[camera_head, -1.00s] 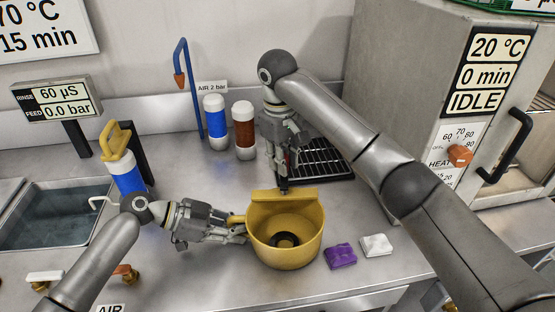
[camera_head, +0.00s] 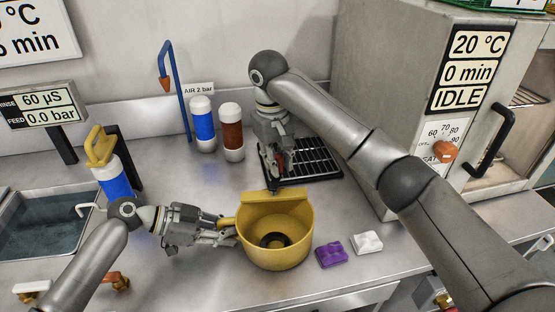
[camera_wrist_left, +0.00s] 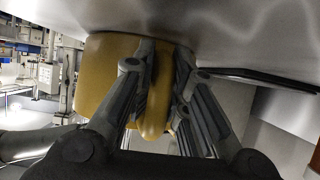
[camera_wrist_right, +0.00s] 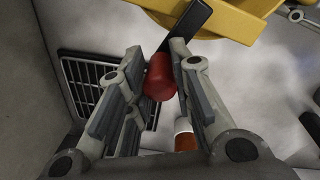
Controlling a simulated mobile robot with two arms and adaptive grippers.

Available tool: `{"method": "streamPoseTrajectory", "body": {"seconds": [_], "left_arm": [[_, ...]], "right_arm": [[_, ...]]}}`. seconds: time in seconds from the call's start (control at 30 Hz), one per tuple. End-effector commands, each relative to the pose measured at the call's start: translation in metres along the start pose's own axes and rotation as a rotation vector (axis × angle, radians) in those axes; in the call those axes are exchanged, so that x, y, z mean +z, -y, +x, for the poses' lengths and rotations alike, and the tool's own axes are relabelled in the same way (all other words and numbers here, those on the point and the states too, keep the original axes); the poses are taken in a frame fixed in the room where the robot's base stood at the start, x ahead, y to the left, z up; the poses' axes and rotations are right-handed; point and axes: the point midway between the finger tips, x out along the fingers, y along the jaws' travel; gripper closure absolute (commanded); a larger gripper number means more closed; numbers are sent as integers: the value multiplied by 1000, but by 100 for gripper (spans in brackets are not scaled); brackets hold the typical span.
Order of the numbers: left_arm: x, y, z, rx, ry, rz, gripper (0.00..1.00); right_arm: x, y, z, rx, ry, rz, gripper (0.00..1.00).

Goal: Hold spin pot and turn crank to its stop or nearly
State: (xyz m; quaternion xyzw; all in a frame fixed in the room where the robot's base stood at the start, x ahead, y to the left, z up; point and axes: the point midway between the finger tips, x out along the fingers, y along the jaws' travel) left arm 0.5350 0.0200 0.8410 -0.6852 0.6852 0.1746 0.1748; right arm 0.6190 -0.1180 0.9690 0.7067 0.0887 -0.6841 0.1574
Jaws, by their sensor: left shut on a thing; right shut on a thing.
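The yellow spin pot (camera_head: 290,245) stands upright on the steel bench, with a dark round hub visible inside. My left gripper (camera_head: 228,231) is shut on the pot's yellow side handle (camera_wrist_left: 155,100), which shows between its fingers in the left wrist view. My right gripper (camera_head: 272,168) is behind the pot, its fingers pointing down. In the right wrist view it is shut on the red crank knob (camera_wrist_right: 160,78). The dark crank arm (camera_wrist_right: 188,25) runs from the knob to the pot's yellow rim bar. In the head view the knob is mostly hidden by the fingers.
A purple block (camera_head: 331,254) and a white block (camera_head: 367,242) lie right of the pot. A black grate (camera_head: 318,168) lies behind it. Blue (camera_head: 203,125) and brown (camera_head: 232,132) bottles stand at the back. A sink (camera_head: 45,225) is left; a grey oven (camera_head: 400,60) is right.

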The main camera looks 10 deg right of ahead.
Motion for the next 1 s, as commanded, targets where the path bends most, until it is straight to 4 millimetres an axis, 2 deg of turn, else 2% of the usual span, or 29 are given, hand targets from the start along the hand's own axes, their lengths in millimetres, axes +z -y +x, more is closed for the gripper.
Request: {"method": "streamPoseTrajectory", "body": {"seconds": [0.03,0.2,0.6,0.77,1.0], "left_arm": [[4,-1,0,2,6,-4,98],[4,-1,0,2,7,-4,98],[3,-1,0,2,5,-3,98],[3,-1,0,2,5,-3,98],[3,-1,1,2,5,-3,98]], "right_arm": [[0,-4,-1,7,-1,6,77],[0,-3,0,5,-1,4,55],[0,-1,-4,2,-1,0,54],[-1,-2,-23,5,-4,1,54],[0,-2,-69,6,-4,4,54]]}}
